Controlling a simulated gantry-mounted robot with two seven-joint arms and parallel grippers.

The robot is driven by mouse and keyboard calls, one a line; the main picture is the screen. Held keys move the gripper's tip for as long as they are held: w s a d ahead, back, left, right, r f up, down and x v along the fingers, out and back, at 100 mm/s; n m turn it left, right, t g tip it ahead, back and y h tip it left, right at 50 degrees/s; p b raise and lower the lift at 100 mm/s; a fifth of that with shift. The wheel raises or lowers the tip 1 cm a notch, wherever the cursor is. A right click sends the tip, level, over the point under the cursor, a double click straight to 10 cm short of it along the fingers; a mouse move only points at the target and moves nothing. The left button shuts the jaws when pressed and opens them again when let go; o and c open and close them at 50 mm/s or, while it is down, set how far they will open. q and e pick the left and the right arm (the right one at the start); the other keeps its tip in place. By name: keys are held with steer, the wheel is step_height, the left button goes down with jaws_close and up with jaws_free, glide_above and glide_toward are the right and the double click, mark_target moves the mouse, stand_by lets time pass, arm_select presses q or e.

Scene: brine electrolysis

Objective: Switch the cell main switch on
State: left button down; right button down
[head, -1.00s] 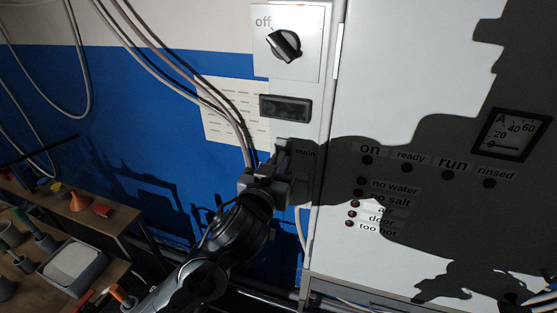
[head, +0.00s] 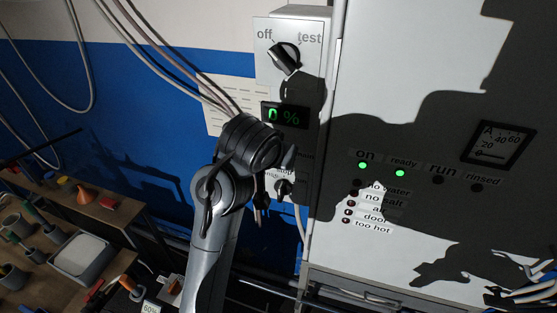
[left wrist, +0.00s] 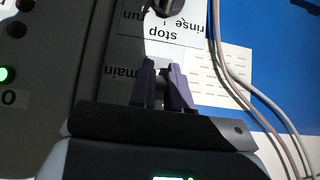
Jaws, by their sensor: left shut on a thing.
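The main switch sits by the "main" label, which shows in the left wrist view (left wrist: 125,75). The switch itself is mostly hidden by my left gripper (left wrist: 161,88), whose two fingers are closed together on it beside the label. In the head view, my wrist covers most of this spot on the narrow grey control box (head: 315,95). The "on" lamp (head: 363,166) and the "ready" lamp (head: 400,173) glow green. The display (head: 284,115) reads 0 % in green. My right gripper is not in view.
Above the display is an off/test knob (head: 285,58), turned toward "off". Below the main switch is a stop/run/rinse knob (head: 283,188). The white cabinet (head: 410,80) stands at right, with a meter (head: 497,144). Cables hang at left above a cluttered bench (head: 120,215).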

arm_select(q)
steer(key=shift+g, duration=0.5)
steer(key=c, duration=1.1)
jaws_free()
steer(key=shift+r, duration=0.1)
